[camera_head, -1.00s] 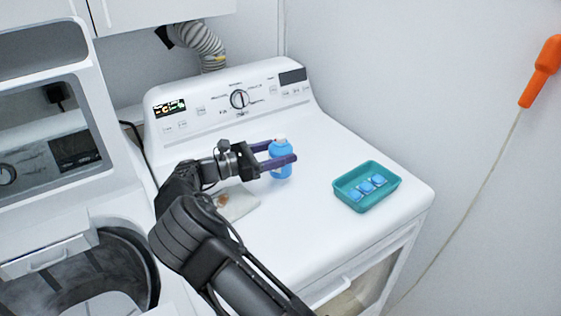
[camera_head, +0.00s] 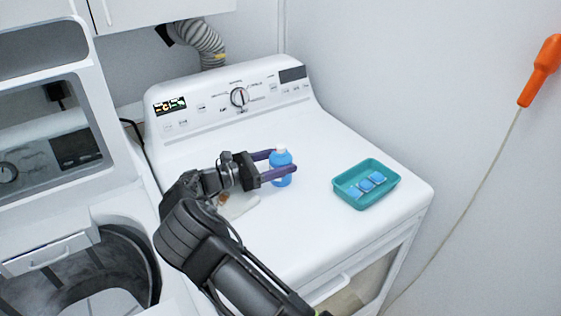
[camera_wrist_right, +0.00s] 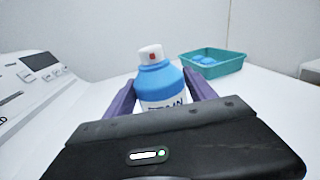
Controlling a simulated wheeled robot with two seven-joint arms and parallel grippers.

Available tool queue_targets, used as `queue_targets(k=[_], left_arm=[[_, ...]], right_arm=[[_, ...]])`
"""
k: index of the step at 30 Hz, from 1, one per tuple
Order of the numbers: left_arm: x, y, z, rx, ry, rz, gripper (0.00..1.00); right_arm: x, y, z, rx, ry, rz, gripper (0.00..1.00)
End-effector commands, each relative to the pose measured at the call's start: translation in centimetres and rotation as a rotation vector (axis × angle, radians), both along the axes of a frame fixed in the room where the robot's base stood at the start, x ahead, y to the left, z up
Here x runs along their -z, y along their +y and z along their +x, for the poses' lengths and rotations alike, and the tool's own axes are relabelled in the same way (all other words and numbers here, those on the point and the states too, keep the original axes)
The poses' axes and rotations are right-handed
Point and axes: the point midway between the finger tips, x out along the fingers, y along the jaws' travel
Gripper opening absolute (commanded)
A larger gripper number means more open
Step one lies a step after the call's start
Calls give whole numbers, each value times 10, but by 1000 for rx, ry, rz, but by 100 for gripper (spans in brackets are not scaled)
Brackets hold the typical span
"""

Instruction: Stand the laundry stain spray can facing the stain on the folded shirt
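The spray can (camera_head: 281,168) is blue with a white cap and stands upright over the dryer top. My right gripper (camera_head: 283,164) has its purple fingers on either side of the can and is shut on it. In the right wrist view the can (camera_wrist_right: 158,85) sits between the fingertips (camera_wrist_right: 160,92), and a red spot on its white cap faces the wrist. I cannot tell whether its base touches the dryer. The folded shirt (camera_head: 240,206) is pale and lies left of the can, with a brown stain (camera_head: 223,200); my right arm partly hides it. My left gripper is not in view.
A teal tray (camera_head: 347,200) with several blue blocks stands on the dryer (camera_head: 320,140) to the right of the can; it also shows in the right wrist view (camera_wrist_right: 222,66). The control panel (camera_head: 212,105) rises behind. The dryer top between can and tray is clear.

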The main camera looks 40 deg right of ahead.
Motion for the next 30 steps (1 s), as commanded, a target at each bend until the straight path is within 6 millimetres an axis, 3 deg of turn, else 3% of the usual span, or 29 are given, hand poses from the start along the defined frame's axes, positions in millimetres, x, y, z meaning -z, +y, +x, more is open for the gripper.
queue_targets(k=[5, 17, 30], left_arm=[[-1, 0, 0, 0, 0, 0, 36], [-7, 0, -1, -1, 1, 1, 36], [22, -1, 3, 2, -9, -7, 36]], right_arm=[[0, 0, 0, 0, 0, 0, 80], [-5, 1, 0, 0, 0, -1, 80], [0, 58, 16, 1, 1, -8, 80]])
